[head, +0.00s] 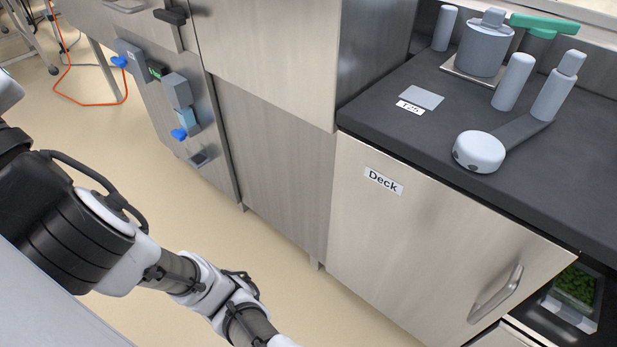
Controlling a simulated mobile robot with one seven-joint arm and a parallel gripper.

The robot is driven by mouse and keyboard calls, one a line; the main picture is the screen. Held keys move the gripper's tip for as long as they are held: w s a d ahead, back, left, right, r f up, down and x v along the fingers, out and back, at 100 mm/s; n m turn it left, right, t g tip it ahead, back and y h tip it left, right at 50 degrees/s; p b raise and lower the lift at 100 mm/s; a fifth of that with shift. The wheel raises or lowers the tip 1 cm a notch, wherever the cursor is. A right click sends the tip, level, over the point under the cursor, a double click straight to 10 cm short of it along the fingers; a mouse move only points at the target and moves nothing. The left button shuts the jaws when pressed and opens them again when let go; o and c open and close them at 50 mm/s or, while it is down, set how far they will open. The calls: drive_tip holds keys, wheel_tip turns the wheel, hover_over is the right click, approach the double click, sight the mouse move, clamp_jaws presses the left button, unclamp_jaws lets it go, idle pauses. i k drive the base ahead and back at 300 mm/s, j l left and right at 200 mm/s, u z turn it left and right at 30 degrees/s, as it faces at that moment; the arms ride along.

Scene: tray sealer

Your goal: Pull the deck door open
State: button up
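The deck door (410,255) is a brushed steel panel below the dark counter, with a white "Deck" label (383,181) near its upper left. It looks closed. Its steel bar handle (496,294) is on the right side of the panel and slants in the picture. My arm reaches from the left edge to the bottom middle of the head view. My gripper lies outside the picture, below the bottom edge, so its state and its distance from the handle are hidden.
On the dark counter (440,140) stand a round grey device (479,152), several grey cylinders and a green-topped part (543,25). A clear tray with green contents (574,288) sits right of the door. Beige floor (200,255) is free before the cabinets. An orange cable (88,103) lies farther back.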

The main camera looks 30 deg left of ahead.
sight(442, 262)
drive_tip(key=k+j+z, duration=0.25)
drive_tip(key=k, duration=0.25)
drive_tip(key=k+z, duration=0.2)
drive_tip(key=k, duration=0.35)
